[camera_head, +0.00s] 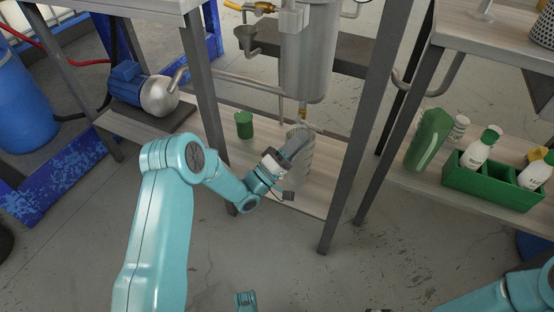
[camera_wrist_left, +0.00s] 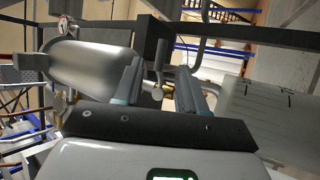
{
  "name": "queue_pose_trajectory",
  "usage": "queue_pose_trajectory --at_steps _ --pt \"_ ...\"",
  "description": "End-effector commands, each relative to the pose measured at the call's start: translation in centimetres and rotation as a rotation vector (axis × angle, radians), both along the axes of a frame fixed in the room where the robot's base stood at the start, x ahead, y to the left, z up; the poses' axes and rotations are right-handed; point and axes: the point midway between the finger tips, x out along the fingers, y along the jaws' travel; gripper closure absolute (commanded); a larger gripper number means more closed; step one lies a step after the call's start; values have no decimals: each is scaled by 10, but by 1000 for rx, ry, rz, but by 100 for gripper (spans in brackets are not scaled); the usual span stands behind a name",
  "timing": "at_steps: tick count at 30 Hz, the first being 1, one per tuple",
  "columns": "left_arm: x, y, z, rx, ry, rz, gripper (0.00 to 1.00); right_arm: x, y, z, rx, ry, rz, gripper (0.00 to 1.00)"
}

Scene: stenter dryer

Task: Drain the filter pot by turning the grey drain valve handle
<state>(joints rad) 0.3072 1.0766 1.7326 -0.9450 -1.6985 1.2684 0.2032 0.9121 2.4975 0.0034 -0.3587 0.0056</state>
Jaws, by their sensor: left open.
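The filter pot (camera_head: 308,60) is a grey metal cylinder hanging in the frame, also large at the left of the left wrist view (camera_wrist_left: 90,66). A brass drain fitting (camera_head: 302,116) is below its bottom. In the left wrist view a small grey rounded piece (camera_wrist_left: 157,94), possibly the drain valve handle, shows with brass (camera_wrist_left: 168,87) between my fingers; contact cannot be told. My left gripper (camera_wrist_left: 160,82) is open; in the head view it (camera_head: 298,142) is just below the fitting and partly hides a pale jug (camera_head: 302,166) on the lower shelf.
A green cup (camera_head: 244,124) stands on the lower shelf (camera_head: 235,155), left of the jug. Dark frame legs (camera_head: 347,170) stand close to the right of my gripper. A blue pump (camera_head: 128,82) is left. A green crate (camera_head: 480,184) with bottles is on the right shelf.

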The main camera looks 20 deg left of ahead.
Motion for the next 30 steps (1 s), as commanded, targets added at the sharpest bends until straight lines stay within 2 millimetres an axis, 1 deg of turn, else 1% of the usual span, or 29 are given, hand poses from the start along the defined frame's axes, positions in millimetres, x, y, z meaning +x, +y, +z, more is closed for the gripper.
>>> queue_pose_trajectory --at_steps 1,6,9,12,18,30 --pt "-10 9 -6 -2 6 5 59 -2 0 6 1 6 1 100" --pt "-43 29 -28 -3 5 4 59 -4 2 13 2 10 7 100" --pt "-59 39 -40 -1 5 2 59 -4 3 15 3 11 9 100" --pt "-70 46 -48 -2 4 2 59 -5 3 17 4 11 12 100" --pt "-81 52 -55 0 0 -1 59 -5 3 18 4 12 13 100" --pt "-81 52 -56 0 0 -1 59 -5 4 17 4 12 13 100"
